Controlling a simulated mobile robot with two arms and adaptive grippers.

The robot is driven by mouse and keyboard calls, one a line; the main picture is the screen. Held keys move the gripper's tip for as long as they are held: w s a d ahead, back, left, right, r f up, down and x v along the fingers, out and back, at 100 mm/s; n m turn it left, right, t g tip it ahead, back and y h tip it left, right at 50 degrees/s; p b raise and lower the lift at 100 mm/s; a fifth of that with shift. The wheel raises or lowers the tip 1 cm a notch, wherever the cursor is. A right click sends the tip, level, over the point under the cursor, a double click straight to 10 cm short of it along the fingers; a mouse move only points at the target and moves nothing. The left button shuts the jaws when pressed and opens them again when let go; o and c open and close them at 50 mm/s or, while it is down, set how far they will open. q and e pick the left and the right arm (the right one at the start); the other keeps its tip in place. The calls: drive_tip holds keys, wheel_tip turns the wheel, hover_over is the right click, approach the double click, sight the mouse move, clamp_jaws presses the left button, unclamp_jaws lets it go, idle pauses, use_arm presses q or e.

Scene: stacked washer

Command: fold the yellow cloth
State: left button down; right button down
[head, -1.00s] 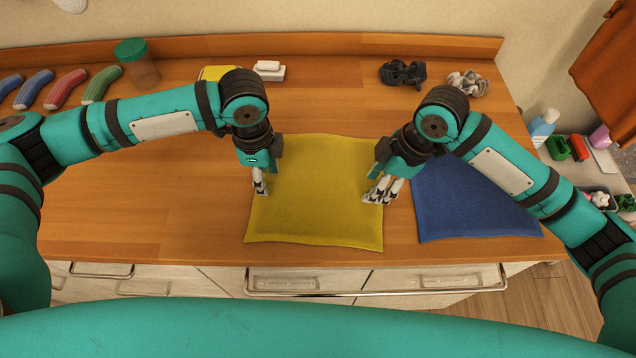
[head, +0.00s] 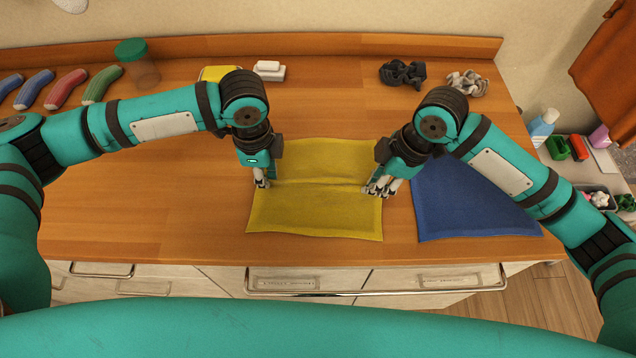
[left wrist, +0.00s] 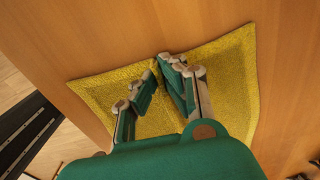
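The yellow cloth (head: 316,212) lies on the wooden counter between my two grippers. A raised crease runs across its middle from one gripper to the other. My left gripper (head: 262,184) is at the cloth's left edge. In the left wrist view its fingertips (left wrist: 158,74) are close together, with the yellow cloth (left wrist: 228,62) bunched between them. My right gripper (head: 378,191) is at the cloth's right edge, at the other end of the crease. Its fingers look closed on the edge, though the exact contact is partly hidden.
A blue cloth (head: 465,205) lies just right of the yellow one, partly under my right arm. At the back are a green-lidded jar (head: 138,62), a white soap dish (head: 269,71), a yellow item (head: 214,74) and dark and grey scrunchies (head: 402,73). The counter's left front is clear.

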use_arm(q)
drive_tip(key=shift+s, duration=0.1)
